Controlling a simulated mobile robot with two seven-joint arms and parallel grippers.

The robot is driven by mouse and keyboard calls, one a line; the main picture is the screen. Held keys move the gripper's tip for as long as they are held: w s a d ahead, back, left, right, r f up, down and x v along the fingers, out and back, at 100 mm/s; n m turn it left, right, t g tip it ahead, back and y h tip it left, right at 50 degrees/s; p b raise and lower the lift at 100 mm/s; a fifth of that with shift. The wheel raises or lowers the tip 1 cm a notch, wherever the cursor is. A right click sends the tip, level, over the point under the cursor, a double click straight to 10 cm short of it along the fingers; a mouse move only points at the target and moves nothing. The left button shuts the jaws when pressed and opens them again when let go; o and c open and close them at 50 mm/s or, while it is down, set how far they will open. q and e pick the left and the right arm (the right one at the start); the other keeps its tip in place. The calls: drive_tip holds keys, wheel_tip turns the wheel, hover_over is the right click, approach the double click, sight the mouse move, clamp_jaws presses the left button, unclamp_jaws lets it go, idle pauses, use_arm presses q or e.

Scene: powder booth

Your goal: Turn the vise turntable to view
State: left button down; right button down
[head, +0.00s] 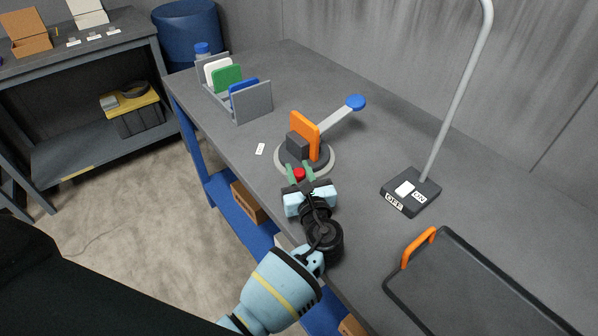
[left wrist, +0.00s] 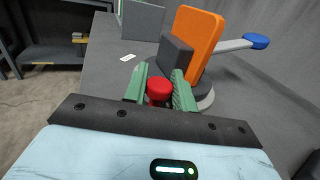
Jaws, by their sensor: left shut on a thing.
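The vise turntable (head: 281,160) sits on the grey bench, a round grey base with a dark vise block (head: 297,147) and an upright orange plate (head: 305,135) against it. A grey arm with a blue knob (head: 355,102) reaches from it to the back right. A red knob (head: 299,174) is at its near side. My left gripper (head: 299,171) has its green fingers on either side of the red knob, shut on it; the left wrist view shows the red knob (left wrist: 159,91) between the fingers. My right gripper is not in view.
A rack (head: 252,103) with white, green and blue plates stands at the back left. A lamp stand (head: 411,193) with ON/OFF labels and a black tray (head: 470,280) with an orange handle are at right. A small white tag (head: 260,149) lies left of the turntable.

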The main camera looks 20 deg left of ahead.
use_arm(q)
drive_tip(key=shift+d, duration=0.1)
drive_tip(key=c, duration=1.2)
unclamp_jaws()
drive_tip(key=shift+o, duration=0.2)
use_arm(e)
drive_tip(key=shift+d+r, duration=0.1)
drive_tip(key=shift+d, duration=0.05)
